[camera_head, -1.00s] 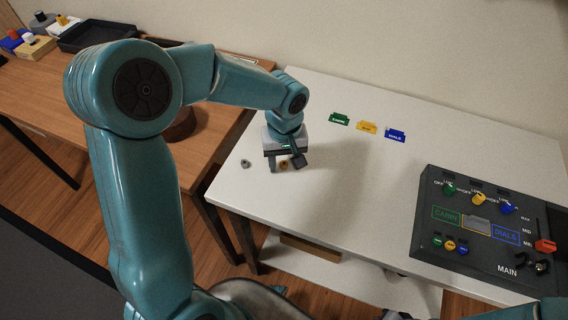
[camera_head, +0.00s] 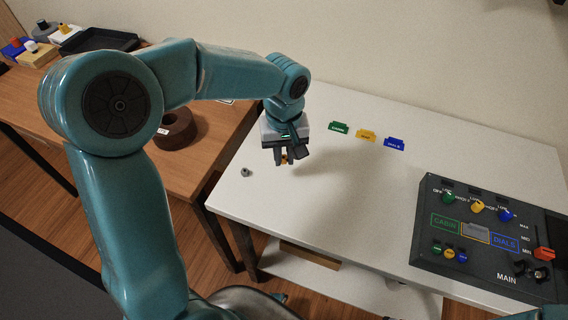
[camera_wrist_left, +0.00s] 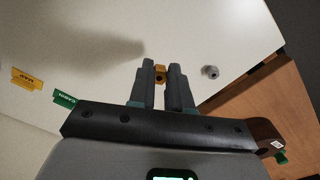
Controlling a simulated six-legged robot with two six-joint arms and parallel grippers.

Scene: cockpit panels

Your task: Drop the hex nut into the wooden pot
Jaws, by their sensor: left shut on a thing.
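My left gripper (camera_head: 284,160) is shut on a small brass-coloured nut (camera_wrist_left: 160,73), which has a hole and sits between the fingertips. It holds the nut above the left part of the white table (camera_head: 330,200). A grey nut (camera_head: 245,172) lies on that table, left of the gripper; it also shows in the left wrist view (camera_wrist_left: 210,72). A round brown pot (camera_head: 175,130) with a dark opening stands on the wooden desk (camera_head: 210,165) to the left, partly behind my left arm. My right gripper is not in view.
Green (camera_head: 338,128), yellow (camera_head: 366,135) and blue (camera_head: 394,144) tags lie on the white table. A dark control panel (camera_head: 480,235) stands at its right. A black tray (camera_head: 100,40) sits on the desk's far left. A gap separates the desk and table near the front.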

